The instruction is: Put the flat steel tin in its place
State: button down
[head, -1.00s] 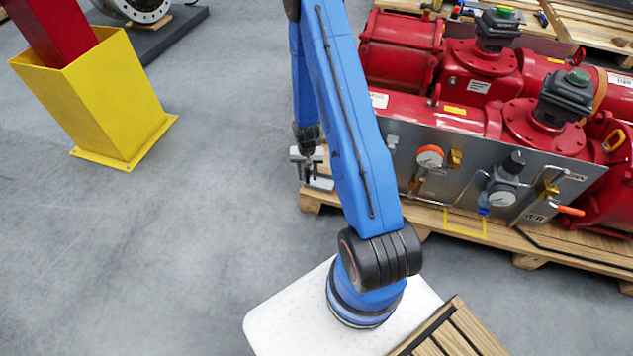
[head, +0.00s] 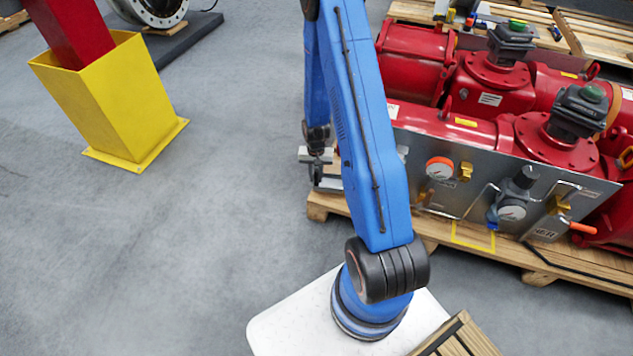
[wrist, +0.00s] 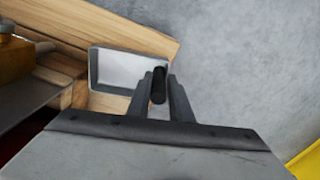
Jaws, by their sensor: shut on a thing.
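The flat steel tin (wrist: 110,68) is a shallow, open, light grey rectangular tray at the pallet corner in the wrist view. In the head view the tin (head: 331,184) shows partly behind my arm. My gripper (wrist: 159,84) is at the tin's right end, its two fingers shut on a short dark upright piece that looks like part of the tin. The fingers hide where that piece joins it. I cannot tell whether the tin is lifted off the boards. A yellow outline (head: 472,246) is marked on the pallet below the grey panel and looks empty.
The wooden pallet (head: 428,237) carries red actuators (head: 455,130) and a grey panel (head: 410,180) with gauges, pipes and an orange-handled valve close behind the outline. A yellow post guard (head: 110,100) stands at left. The floor between them is clear.

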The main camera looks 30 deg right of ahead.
aim_at(316, 170)
notch_tip(316, 170, up, 6)
jog(key=w+a+n, duration=0.7)
jog(key=w+a, duration=0.4)
jog(key=a, duration=0.4)
jog(key=shift+a, duration=0.25)
jog(key=shift+w, duration=0.1)
